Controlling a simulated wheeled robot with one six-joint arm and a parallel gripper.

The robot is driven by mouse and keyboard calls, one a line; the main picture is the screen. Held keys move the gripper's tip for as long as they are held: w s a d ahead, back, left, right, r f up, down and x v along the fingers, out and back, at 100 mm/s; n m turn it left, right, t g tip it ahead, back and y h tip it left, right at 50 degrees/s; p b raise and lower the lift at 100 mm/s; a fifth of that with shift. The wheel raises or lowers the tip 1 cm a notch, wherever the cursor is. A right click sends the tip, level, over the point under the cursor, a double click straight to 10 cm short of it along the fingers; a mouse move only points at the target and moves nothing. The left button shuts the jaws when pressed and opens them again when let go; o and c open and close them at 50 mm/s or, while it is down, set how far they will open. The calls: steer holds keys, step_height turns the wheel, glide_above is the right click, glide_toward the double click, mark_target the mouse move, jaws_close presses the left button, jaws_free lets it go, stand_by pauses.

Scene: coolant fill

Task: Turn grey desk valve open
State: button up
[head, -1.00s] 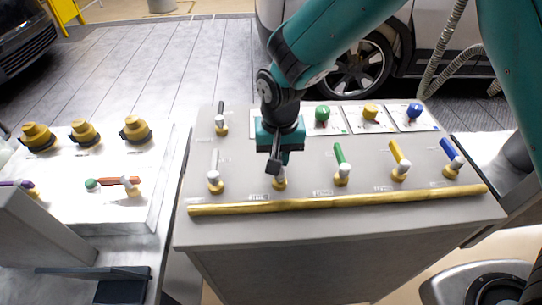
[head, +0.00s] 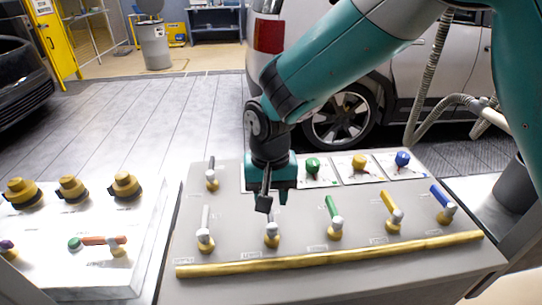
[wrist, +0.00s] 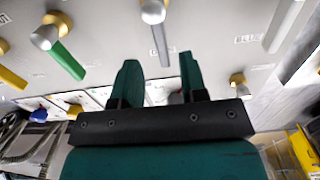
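The grey desk valve (head: 272,236) stands in the front row of the desk, second from the left. Its handle is partly hidden behind my gripper in the head view. In the wrist view its grey handle (wrist: 160,42) points down the picture, its tip near the gap between my fingers. My gripper (head: 264,203) hangs just above and behind the valve's base. In the wrist view my gripper (wrist: 160,72) is open, with its two fingers apart and nothing held. I cannot tell whether a finger touches the handle.
A white-handled valve (head: 205,238) stands left; green (head: 334,222), yellow (head: 393,212) and blue (head: 444,208) ones stand right. A dark-handled valve (head: 212,178) is behind. A yellow rail (head: 335,256) lines the front edge. Coloured knobs sit behind the row.

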step_height(320, 180, up, 13)
steer(key=b, duration=0.1)
steer(key=shift+f, duration=0.15)
steer(key=shift+d, duration=0.1)
steer(key=s+d+n+y, duration=0.2)
steer(key=s+d, duration=0.3)
steer(key=s, duration=0.4)
steer(key=s+d+n+y, duration=0.2)
steer(key=s+d+n, duration=0.3)
steer(key=s, duration=0.5)
steer(key=shift+d, duration=0.4)
